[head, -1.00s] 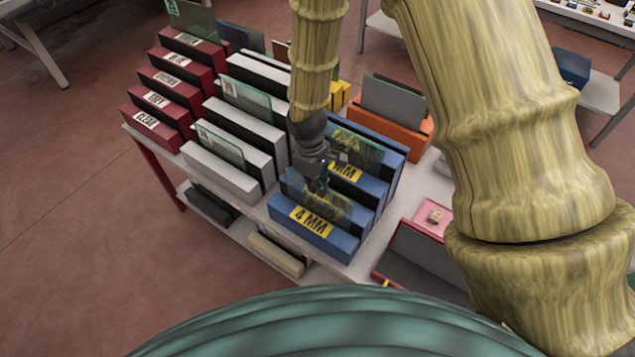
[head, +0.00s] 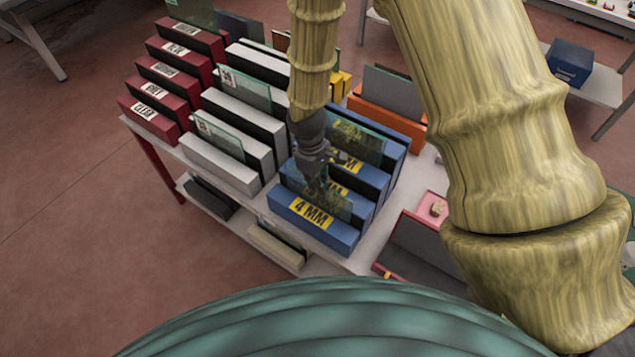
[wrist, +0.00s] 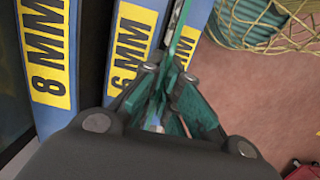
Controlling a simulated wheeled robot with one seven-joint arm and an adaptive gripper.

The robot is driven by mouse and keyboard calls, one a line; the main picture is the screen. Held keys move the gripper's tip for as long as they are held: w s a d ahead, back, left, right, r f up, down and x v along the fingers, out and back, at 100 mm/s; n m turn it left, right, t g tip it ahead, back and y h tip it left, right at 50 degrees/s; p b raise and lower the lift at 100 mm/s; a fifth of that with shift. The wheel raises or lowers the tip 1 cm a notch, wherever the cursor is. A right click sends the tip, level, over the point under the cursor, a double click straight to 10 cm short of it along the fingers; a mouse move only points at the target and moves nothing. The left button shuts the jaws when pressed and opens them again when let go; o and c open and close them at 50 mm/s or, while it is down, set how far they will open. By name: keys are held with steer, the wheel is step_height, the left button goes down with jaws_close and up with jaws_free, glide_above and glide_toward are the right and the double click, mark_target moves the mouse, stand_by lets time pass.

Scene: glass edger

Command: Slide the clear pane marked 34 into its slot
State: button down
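My gripper (head: 317,184) is over the blue rack with yellow thickness labels. Its fingers look shut on the upper edge of a clear greenish pane (head: 332,204). That pane stands upright just behind the front blue block marked 4 MM (head: 312,214); its lower edge is hidden. In the wrist view, the pane's thin green edge (wrist: 183,32) runs between the fingers (wrist: 168,88), between the 6 MM block (wrist: 132,42) and the 4 MM block (wrist: 189,45). I cannot read a 34 on it, nor tell how deep it sits.
Another clear pane (head: 362,143) stands further back in the blue rack. White blocks (head: 212,164) holding labelled panes and red blocks (head: 150,120) are to the left. An orange holder (head: 390,124) is behind right. A pink-edged tray (head: 408,240) is at right.

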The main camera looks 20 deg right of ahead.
steer(key=shift+f, duration=0.4)
stand_by(0.5)
steer(key=c, duration=1.6)
jaws_free()
steer(key=shift+o, duration=0.2)
step_height(320, 180, up, 12)
steer(key=w, duration=0.1)
steer(key=shift+a, duration=0.45)
